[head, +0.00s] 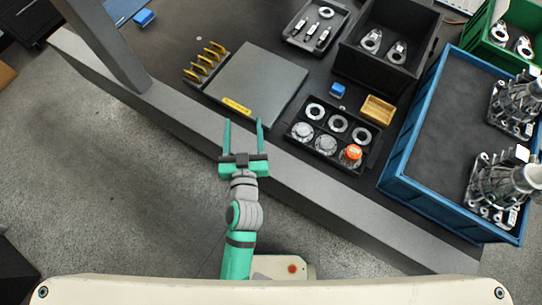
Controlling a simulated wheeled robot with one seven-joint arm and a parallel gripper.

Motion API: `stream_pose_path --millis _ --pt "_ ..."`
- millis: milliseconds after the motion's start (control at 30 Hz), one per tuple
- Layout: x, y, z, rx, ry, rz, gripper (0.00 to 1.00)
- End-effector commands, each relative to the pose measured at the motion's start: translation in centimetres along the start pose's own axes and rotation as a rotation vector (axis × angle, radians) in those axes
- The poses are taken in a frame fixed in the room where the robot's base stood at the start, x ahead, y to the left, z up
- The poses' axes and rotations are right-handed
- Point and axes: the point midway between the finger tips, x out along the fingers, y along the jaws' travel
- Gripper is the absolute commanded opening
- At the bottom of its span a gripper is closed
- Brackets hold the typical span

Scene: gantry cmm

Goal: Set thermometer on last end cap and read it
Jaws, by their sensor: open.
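A black tray (332,163) on the dark table holds several round metal pieces in two rows, which look like the end caps. A small orange-topped object (350,153), perhaps the thermometer, is at the front right compartment. It covers most of the end cap there, and I cannot tell its reading. A clear-looking end cap (325,144) is just left of it. My gripper (243,123) is open and empty, left of the tray and near the front edge of the grey plate.
A small wooden box (377,109) and blue block (337,89) stand behind the tray. A blue crate (408,195) with metal housings is right. A grey beam (330,193) runs along the front.

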Motion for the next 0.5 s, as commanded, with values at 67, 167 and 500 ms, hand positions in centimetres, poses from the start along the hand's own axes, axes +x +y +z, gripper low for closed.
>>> stream_pose_path --millis 67,167,500 --pt "-3.2 0.2 2.1 0.035 -0.035 0.031 0.60" --pt "-7.1 1.1 4.0 0.062 -0.063 0.071 0.60" --pt "-19.9 4.6 6.3 0.053 -0.119 0.111 0.60"
